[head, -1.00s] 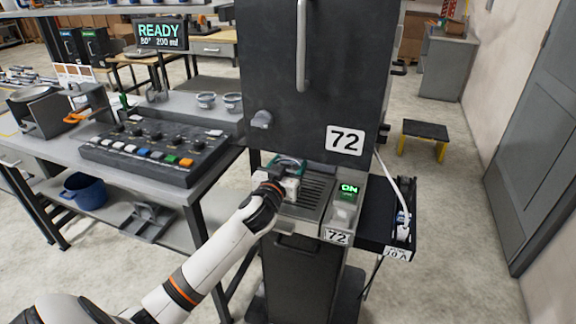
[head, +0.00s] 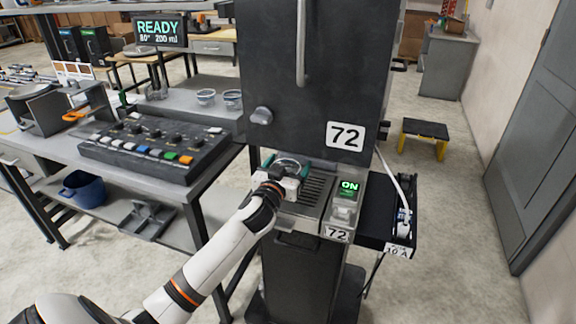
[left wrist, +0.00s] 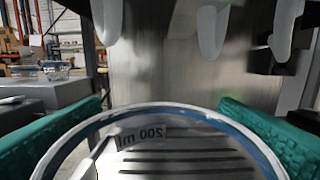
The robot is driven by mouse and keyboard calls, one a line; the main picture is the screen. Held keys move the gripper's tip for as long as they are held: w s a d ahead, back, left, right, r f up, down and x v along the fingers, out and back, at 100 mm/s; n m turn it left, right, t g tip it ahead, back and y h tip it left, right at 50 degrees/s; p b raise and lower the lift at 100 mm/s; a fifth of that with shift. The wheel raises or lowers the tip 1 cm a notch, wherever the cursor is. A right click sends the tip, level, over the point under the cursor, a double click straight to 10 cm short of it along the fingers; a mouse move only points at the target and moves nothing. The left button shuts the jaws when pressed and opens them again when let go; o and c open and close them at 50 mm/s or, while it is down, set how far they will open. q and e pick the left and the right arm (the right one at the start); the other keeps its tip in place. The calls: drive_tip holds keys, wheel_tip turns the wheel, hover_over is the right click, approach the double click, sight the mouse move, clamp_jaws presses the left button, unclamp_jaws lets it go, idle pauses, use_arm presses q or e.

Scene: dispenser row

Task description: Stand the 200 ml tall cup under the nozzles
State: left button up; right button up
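The clear 200 ml cup (head: 288,162) with a blue-edged rim stands upright at the left part of the slotted drip tray (head: 311,196) of dispenser 72. In the left wrist view its rim (left wrist: 160,108) fills the lower middle, and its "200 ml" label reads mirrored through the wall. My left gripper (head: 287,168) is around the cup, its teal pads spread on both sides and looking open. Any small gap between pads and cup is hard to see. Pale nozzles (left wrist: 213,32) hang beyond and above the cup in the left wrist view. My right gripper is out of view.
The dispenser's dark upper housing (head: 315,80) overhangs the tray. A green ON panel (head: 348,188) is right of the tray. Left is a bench with a button console (head: 152,148), small glass cups (head: 206,97) and a READY 200 ml display (head: 160,31).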

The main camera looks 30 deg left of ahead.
use_arm(q)
drive_tip(key=shift+s+d, duration=0.15)
drive_tip(key=shift+s, duration=0.3)
drive_tip(key=b+v, duration=0.1)
drive_tip(key=v, duration=1)
drive_tip(key=shift+s, duration=0.1)
drive_tip(key=shift+f, duration=0.15)
